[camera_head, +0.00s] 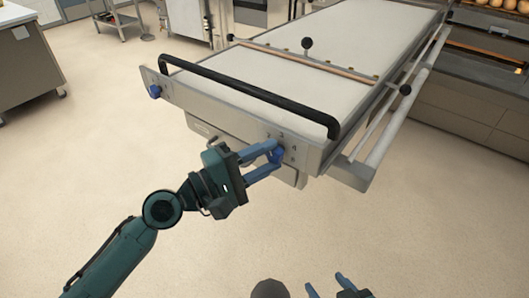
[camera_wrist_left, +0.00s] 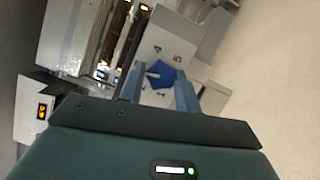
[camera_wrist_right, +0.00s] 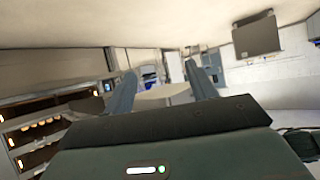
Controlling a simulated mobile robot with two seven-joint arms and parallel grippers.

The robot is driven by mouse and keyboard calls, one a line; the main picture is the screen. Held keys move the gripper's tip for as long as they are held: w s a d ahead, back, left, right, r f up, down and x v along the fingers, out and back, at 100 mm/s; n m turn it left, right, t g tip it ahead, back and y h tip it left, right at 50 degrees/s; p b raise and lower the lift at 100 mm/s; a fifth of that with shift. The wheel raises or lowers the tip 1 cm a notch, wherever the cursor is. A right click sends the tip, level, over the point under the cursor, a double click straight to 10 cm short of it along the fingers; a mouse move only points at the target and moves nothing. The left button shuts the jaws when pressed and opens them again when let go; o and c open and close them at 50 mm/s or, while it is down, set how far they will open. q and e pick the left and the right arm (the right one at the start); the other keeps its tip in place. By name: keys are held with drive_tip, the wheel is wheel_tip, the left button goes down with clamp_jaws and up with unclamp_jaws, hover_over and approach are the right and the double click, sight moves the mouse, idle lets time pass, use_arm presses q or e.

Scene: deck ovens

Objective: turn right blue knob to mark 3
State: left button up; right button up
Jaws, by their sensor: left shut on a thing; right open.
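The right blue knob (camera_head: 276,155) sits on the front panel of the long loader table, below the right end of its black handle. My left gripper (camera_head: 272,158) is shut on this knob. In the left wrist view the knob (camera_wrist_left: 160,75) shows between the two fingers, with the marks 4, 5 and 1 readable around it; mark 3 I cannot make out. Another blue knob (camera_head: 155,91) is on the panel's left end. My right gripper (camera_head: 325,284) is open and empty, low at the bottom of the head view, away from the table.
The black bar handle (camera_head: 245,92) runs along the table's front edge above the knobs. A rail (camera_head: 385,130) runs along the table's right side, near the deck oven (camera_head: 490,60). A grey cabinet (camera_head: 25,65) stands at the far left. The floor in front is clear.

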use_arm(q)
drive_tip(key=shift+r+m, duration=0.1)
drive_tip(key=shift+m, duration=0.2)
drive_tip(key=shift+m+g+y+p, duration=0.3)
drive_tip(key=shift+m+p, duration=0.15)
drive_tip(key=shift+m, duration=0.05)
use_arm(e)
drive_tip(key=shift+d, duration=0.35)
use_arm(q)
drive_tip(key=shift+m, duration=0.4)
drive_tip(key=o, duration=1)
